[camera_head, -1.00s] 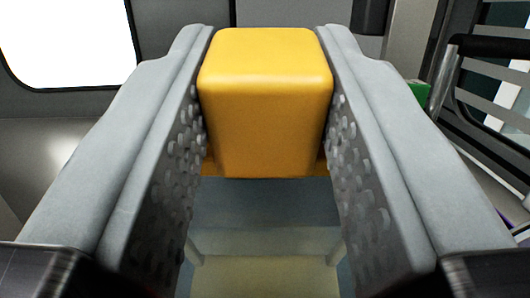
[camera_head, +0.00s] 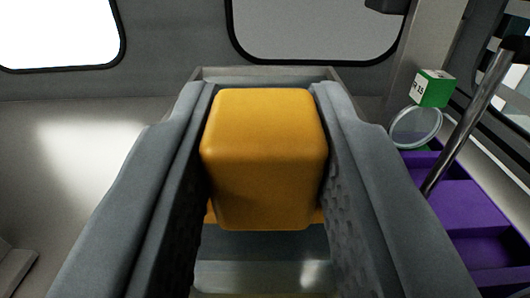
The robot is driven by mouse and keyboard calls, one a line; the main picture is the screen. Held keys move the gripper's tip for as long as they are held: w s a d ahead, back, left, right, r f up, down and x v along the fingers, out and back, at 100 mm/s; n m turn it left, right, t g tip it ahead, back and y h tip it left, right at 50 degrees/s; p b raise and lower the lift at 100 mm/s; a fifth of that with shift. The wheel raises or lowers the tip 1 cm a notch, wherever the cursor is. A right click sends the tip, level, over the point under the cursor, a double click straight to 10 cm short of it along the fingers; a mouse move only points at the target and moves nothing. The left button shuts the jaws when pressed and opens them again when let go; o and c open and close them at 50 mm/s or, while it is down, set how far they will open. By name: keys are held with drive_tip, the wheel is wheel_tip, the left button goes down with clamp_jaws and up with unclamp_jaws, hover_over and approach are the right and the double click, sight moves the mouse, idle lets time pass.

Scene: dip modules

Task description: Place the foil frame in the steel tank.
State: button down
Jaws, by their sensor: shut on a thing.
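My gripper (camera_head: 263,95) is shut on the yellow block-shaped grip (camera_head: 264,160) of what I take to be the foil frame, one textured finger on each side. A wider yellow edge shows just below the grip. The rest of the frame is mostly hidden by the grip and fingers. A grey metal rim (camera_head: 265,73), probably the steel tank's, shows just beyond the fingertips. Grey, shiny surfaces show below the grip between the fingers. I cannot tell whether they belong to the frame or the tank, or whether the frame touches the tank.
At right is a purple rack (camera_head: 465,215) with a slanted metal rod (camera_head: 470,120) rising over it. A green-and-white box (camera_head: 435,88) and a round clear dish (camera_head: 416,128) stand behind it. The grey surface (camera_head: 70,165) at left is mostly clear, with windows beyond.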

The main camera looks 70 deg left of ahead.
drive_tip(key=shift+w+a+r+h, duration=0.1)
drive_tip(key=shift+w+a+h, duration=0.05)
drive_tip(key=shift+a+h, duration=0.2)
drive_tip(key=shift+f, duration=1.5)
drive_tip(key=c, duration=1.1)
unclamp_jaws()
drive_tip(key=shift+d, duration=0.15)
drive_tip(key=v, duration=1.1)
drive_tip(key=shift+d, duration=0.35)
